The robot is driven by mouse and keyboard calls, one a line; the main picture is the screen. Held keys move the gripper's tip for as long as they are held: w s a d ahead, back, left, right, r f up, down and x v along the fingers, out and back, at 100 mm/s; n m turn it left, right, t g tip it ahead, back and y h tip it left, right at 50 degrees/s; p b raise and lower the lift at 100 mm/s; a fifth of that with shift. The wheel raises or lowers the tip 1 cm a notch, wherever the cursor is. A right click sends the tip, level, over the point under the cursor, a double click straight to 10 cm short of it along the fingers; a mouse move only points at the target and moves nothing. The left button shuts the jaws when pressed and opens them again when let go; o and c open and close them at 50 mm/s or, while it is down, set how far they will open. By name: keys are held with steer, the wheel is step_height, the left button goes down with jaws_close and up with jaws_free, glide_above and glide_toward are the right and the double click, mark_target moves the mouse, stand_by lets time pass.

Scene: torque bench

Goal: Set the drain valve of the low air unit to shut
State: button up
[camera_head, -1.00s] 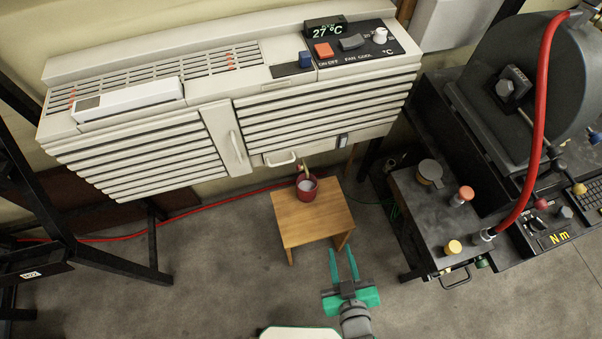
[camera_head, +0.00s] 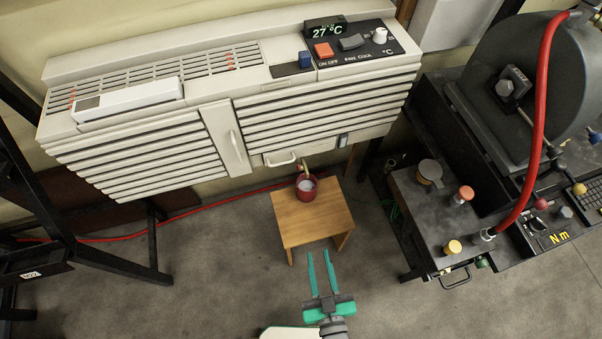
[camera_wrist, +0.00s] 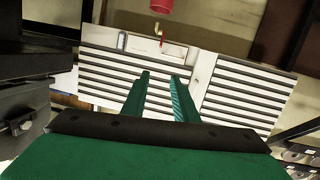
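The low air unit (camera_head: 330,113) is a white louvred cabinet along the wall. Its drain valve (camera_head: 304,172) is a small brass-coloured part under the bottom edge, just above a red cup (camera_head: 307,188). The wrist view shows the valve (camera_wrist: 158,28) upside down, with a small red part by it; its exact handle angle is too small to tell. My gripper (camera_head: 319,252) has two green fingers, apart and empty. It is in front of the wooden stool, well short of the valve. The fingers (camera_wrist: 160,76) point towards the unit in the wrist view.
The red cup stands on a wooden stool (camera_head: 312,222) below the valve. A red hose (camera_head: 190,213) runs along the floor behind it. A dark bench (camera_head: 430,215) with knobs stands at the right, a black frame (camera_head: 60,215) at the left. The floor between is clear.

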steer(key=w+a+f+y, duration=0.1)
steer(key=w+a+f, duration=0.2)
steer(key=w, duration=1.2)
steer(key=w+a+f+t+y, duration=0.1)
steer(key=w+a+f, duration=0.2)
steer(key=w, duration=1.3)
step_height(320, 180, down, 2)
steer(key=shift+w+f+y, duration=0.15)
steer(key=shift+w+y, duration=0.15)
jaws_close()
